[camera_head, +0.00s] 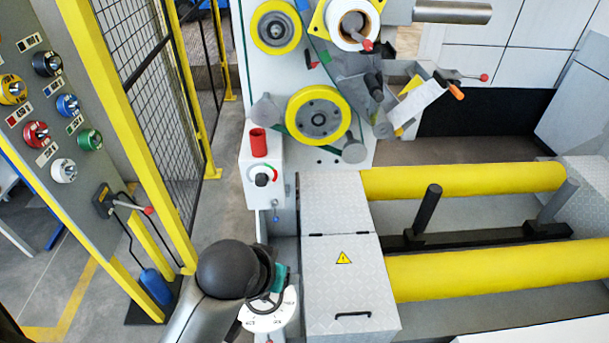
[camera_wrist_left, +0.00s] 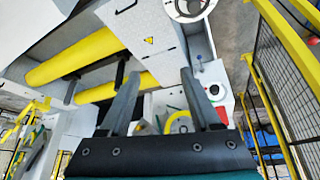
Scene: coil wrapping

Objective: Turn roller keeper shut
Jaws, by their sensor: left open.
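Two yellow rollers, the back one (camera_head: 465,181) and the front one (camera_head: 500,277), lie beside the grey tread-plate cover (camera_head: 350,265). A black upright post (camera_head: 427,208) stands between them on a black bar. I cannot tell for certain which part is the roller keeper. A white lettered dial plate (camera_head: 262,318) sits left of the cover, partly hidden by my left gripper. The dial also shows at the top of the left wrist view (camera_wrist_left: 188,12). My left gripper (camera_wrist_left: 158,78) is open with nothing between its fingers. My right gripper is out of view.
A white control box (camera_head: 262,172) with a red cylinder on top stands behind my left gripper. A yellow-framed mesh fence (camera_head: 150,90) and a panel of coloured knobs (camera_head: 60,130) are at left. Yellow-rimmed wheels (camera_head: 319,115) are at the back.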

